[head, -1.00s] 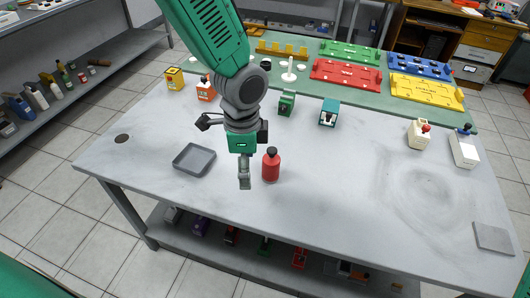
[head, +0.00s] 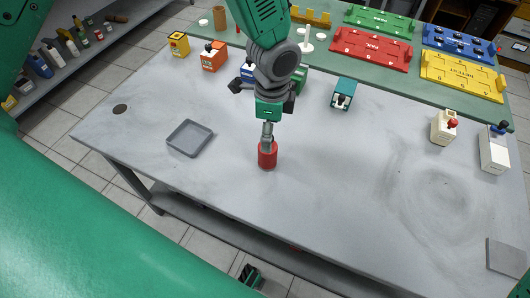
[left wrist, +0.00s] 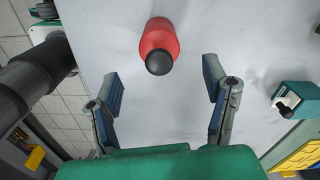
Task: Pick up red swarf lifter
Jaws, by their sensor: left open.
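The red swarf lifter (head: 267,157) stands upright on the grey table (head: 350,190), a small red cylinder. In the left wrist view, the lifter (left wrist: 159,40) shows a black knob on top and lies ahead of the fingers, roughly centred between them. Whether a finger touches the lifter cannot be told. My right gripper is not in view.
A grey tray (head: 190,138) lies left of the lifter. A teal block (head: 343,93) stands behind to the right. Orange (head: 213,56) and yellow (head: 178,44) boxes stand at the back left.

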